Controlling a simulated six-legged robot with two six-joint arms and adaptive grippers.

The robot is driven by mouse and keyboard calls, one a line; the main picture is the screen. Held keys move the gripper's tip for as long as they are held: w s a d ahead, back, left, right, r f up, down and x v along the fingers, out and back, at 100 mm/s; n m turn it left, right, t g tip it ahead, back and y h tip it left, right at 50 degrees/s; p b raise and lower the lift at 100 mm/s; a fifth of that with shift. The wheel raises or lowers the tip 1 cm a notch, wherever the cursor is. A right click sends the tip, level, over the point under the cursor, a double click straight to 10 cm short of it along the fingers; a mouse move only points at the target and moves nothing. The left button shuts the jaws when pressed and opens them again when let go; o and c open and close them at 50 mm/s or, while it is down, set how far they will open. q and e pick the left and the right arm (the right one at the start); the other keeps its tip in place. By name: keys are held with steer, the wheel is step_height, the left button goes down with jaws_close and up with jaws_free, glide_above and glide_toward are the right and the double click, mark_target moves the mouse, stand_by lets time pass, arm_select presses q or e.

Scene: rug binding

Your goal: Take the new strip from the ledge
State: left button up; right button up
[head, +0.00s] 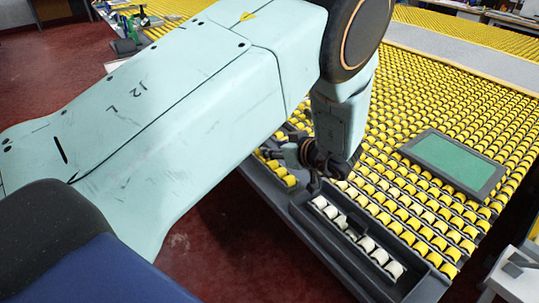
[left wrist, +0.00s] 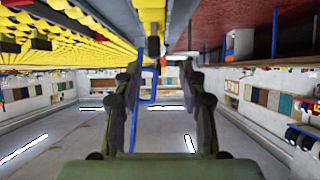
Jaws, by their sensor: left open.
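A strip of cream-white rollers (head: 366,243) lies in a dark grey ledge (head: 425,289) along the near edge of the yellow roller table. My right gripper is not in view.
Yellow rollers (head: 445,95) cover the table beside the ledge. A green panel in a dark frame (head: 455,163) lies on them at the right. A light grey object (head: 515,275) stands at the lower right. Red floor (head: 240,255) is open in front of the table.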

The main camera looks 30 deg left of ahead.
mark_target(266, 146)
arm_select(q)
steer(key=shift+w+d+r, duration=0.15)
steer(key=shift+d+r, duration=0.05)
steer(key=shift+w+a+f, duration=0.15)
steer(key=shift+a+f, duration=0.1)
steer(key=b+x, duration=0.1)
steer(key=x, duration=0.4)
steer(key=shift+a+f, duration=0.1)
steer(key=shift+f, duration=0.05)
steer(key=shift+w+a+f+b, duration=0.2)
steer(key=shift+w+a+b, duration=0.1)
steer(key=shift+a, duration=0.1)
steer(key=shift+a+f, duration=0.1)
steer(key=shift+a, duration=0.1)
steer(key=shift+w, duration=0.1)
steer(key=shift+c, duration=0.7)
steer(key=shift+d, duration=0.15)
steer(key=c, duration=0.4)
jaws_close()
